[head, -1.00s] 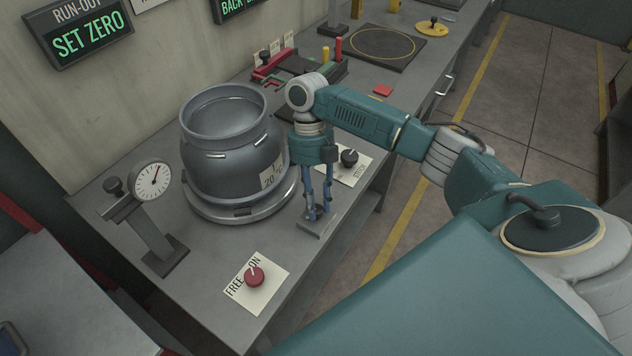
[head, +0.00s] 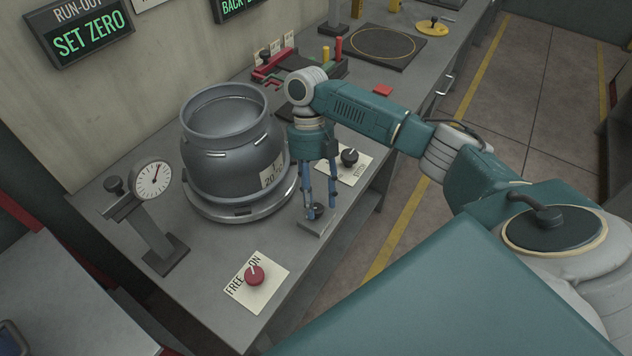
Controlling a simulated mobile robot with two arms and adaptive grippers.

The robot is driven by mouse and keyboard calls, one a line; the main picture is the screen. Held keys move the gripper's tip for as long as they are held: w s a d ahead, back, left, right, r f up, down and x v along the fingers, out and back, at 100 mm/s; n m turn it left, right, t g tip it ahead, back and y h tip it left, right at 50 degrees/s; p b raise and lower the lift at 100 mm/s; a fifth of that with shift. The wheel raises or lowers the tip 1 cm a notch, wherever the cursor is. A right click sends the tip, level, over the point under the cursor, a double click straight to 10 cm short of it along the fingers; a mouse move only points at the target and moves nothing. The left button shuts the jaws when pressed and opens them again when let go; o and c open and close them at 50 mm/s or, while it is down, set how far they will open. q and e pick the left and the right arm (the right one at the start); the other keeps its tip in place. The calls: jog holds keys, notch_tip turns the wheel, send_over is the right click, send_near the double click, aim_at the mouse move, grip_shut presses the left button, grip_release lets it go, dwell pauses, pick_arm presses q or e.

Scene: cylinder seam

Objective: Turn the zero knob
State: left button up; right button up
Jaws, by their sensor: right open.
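My right gripper (head: 319,203) points straight down over a small grey plate (head: 313,227) at the bench's front edge. Its blue fingers are apart, with a small dark round knob (head: 317,211) low between them. I cannot tell if the fingers touch it, and no label on it shows. A dial gauge (head: 152,180) on a grey stand has a dark knob (head: 114,186) at its left. A green-lit sign (head: 86,38) on the wall reads "SET ZERO". My left gripper is not in view.
A grey metal vessel (head: 231,150) stands left of my right gripper on a round base. A red knob (head: 254,275) on a FREE/ON card is in front. A black knob (head: 349,157) on a card sits behind the gripper. The bench front between gauge and red knob is clear.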

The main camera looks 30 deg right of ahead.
jog(key=v, duration=1.1)
jog(key=shift+s+a, duration=0.1)
jog(key=shift+s, duration=0.05)
